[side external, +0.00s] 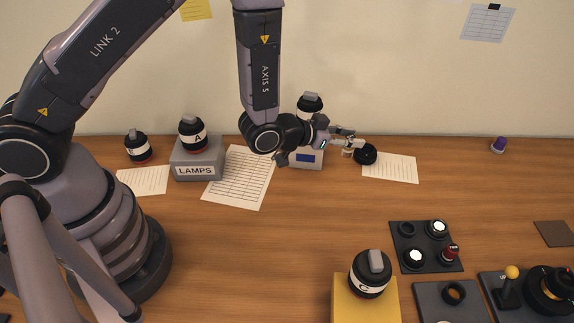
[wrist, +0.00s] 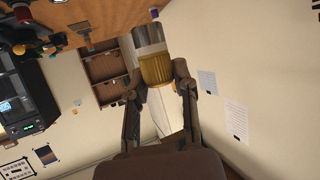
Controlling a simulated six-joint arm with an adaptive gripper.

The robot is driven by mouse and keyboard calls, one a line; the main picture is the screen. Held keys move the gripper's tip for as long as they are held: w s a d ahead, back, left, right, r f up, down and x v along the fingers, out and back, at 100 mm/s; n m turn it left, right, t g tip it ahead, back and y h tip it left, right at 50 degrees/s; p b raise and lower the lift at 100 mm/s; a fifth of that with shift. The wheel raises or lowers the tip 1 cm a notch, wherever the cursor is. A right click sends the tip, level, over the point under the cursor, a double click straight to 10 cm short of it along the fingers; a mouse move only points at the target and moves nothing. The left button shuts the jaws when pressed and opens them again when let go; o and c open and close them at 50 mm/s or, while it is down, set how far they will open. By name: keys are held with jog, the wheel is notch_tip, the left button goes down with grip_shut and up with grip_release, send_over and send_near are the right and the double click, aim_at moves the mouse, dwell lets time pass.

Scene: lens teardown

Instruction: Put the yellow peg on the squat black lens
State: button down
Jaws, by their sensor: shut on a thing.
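My gripper (side external: 350,146) is shut on a short cylinder, held in the air above the back of the table. In the wrist view, my gripper (wrist: 160,76) has its fingers on either side of this gold-banded cylinder (wrist: 156,70), which has a ribbed gold band, a grey section and a dark end. In the side view its black round end (side external: 366,154) faces right. A yellow ball-topped peg (side external: 511,272) stands upright on a dark base at the lower right. Beside it is a wide, low black round piece (side external: 552,288), possibly the squat black lens, partly cut by the picture edge.
A dark tray (side external: 433,263) holds white-topped and red pieces. A black lens marked C (side external: 370,275) stands on a yellow block (side external: 347,310). A LAMPS box (side external: 198,170) carries another lens. Paper sheets (side external: 240,178) lie at the back. The table middle is clear.

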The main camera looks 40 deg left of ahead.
jog(key=w+a+r+n+y, duration=0.1)
jog(key=w+a+n+y, duration=0.35)
jog(key=a, duration=0.35)
send_over(367, 148)
jog(key=s, duration=0.1)
jog(key=shift+t, duration=0.4)
notch_tip(367, 148, down, 8)
jog(key=shift+a+f, duration=0.1)
jog(key=shift+f, duration=0.05)
jog(key=shift+w+f, duration=0.15)
jog(key=shift+f, duration=0.05)
jog(key=shift+w+f, duration=0.15)
jog(key=shift+f, duration=0.75)
jog(key=shift+w+f, duration=0.15)
jog(key=shift+f, duration=0.75)
jog(key=shift+f, duration=0.15)
jog(key=c, duration=0.9)
grip_release()
